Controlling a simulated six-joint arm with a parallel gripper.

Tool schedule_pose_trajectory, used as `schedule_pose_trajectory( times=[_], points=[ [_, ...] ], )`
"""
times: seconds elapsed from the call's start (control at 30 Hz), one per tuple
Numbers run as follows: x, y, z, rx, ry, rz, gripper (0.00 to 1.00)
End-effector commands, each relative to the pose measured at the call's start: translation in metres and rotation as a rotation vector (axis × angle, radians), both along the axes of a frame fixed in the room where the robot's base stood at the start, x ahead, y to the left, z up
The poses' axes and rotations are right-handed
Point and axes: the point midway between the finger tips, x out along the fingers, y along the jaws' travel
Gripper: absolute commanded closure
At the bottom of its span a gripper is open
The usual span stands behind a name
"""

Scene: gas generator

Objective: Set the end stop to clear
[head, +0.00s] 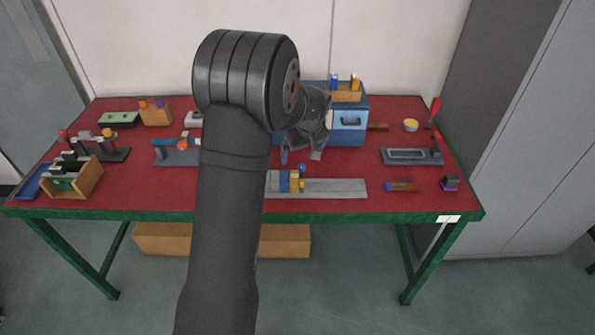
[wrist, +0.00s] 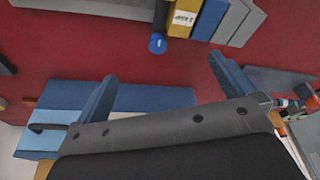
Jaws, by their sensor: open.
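A grey rail (head: 340,188) lies near the table's front edge, partly hidden by my arm in the head view. A blue block (head: 284,182) and a yellow block (head: 295,183) sit side by side on it. A blue round knob (head: 302,168) shows at the yellow block. In the wrist view the yellow block (wrist: 183,18) carries a white label too small to read surely, and the blue knob (wrist: 158,44) sticks out beside it. My gripper (head: 300,156) is open and empty just behind the rail. In the wrist view the knob is beyond the gap between the fingertips (wrist: 156,82).
A blue drawer box (head: 348,118) stands behind my gripper, with a wooden block holder (head: 346,95) on top. A grey slotted fixture (head: 411,157) and a screwdriver (head: 402,186) lie to the right. An open wooden box (head: 88,188) stands far left.

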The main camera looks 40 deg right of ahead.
Motion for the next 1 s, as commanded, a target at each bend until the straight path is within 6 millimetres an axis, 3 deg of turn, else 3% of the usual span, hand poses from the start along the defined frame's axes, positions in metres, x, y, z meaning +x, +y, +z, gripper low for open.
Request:
schedule_pose_trajectory(
  times=[0.47, 0.57, 0.67, 0.9, 1.0],
  points=[
    [0.0, 0.0, 0.0, 0.0, 0.0, 0.0, 0.0],
    [0.001, 0.002, 0.001, -0.002, 0.006, 0.013, 0.16],
    [0.009, 0.017, 0.004, -0.016, 0.059, 0.116, 0.35],
    [0.033, 0.085, 0.028, -0.098, 0.386, 0.683, 0.82],
    [0.037, 0.103, 0.042, -0.127, 0.518, 0.879, 1.0]
  ],
)
